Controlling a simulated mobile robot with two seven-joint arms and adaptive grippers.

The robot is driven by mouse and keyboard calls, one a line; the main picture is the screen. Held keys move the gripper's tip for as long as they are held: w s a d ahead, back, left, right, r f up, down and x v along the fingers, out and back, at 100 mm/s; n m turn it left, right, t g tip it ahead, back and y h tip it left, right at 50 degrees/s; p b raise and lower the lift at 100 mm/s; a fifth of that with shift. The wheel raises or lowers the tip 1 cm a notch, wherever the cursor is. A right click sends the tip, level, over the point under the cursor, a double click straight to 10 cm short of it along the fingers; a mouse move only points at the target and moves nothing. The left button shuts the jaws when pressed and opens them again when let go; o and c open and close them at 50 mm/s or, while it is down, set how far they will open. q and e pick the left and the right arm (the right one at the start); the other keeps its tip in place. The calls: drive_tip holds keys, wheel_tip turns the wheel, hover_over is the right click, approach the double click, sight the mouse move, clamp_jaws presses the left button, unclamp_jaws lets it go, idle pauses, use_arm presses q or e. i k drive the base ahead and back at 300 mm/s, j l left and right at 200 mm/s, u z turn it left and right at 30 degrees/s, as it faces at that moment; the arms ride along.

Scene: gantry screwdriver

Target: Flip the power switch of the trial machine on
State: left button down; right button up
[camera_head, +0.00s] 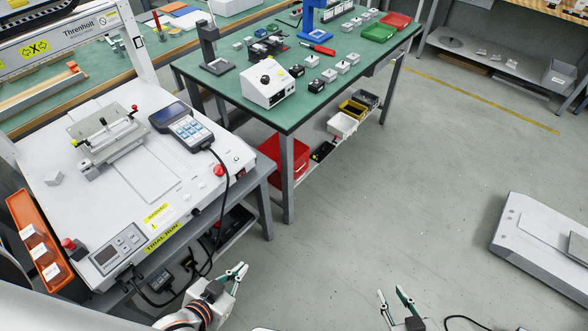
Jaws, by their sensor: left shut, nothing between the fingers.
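The trial machine (150,220) is a white gantry unit on a bench at the left, with a yellow "TRIAL RUN" label (162,237) on its front edge. A control panel (120,248) with a small display sits at its front left corner. A red button (219,170) and a small black knob (195,211) are along the front edge. I cannot tell which part is the power switch or its position. My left gripper (242,267) is shut and empty, below and in front of the machine, apart from it. My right gripper (391,292) is open and empty over the floor.
A handheld pendant (187,133) lies on the machine, its black cable hanging over the front edge. An orange tray (38,240) is at the machine's left. A green-topped table (300,110) stands behind. The floor (400,190) in the middle is clear; a grey platform (540,240) is at right.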

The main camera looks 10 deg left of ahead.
sight(244, 172)
drive_tip(key=z, duration=0.85)
drive_tip(key=k+j, duration=0.1)
drive_tip(key=k, duration=0.65)
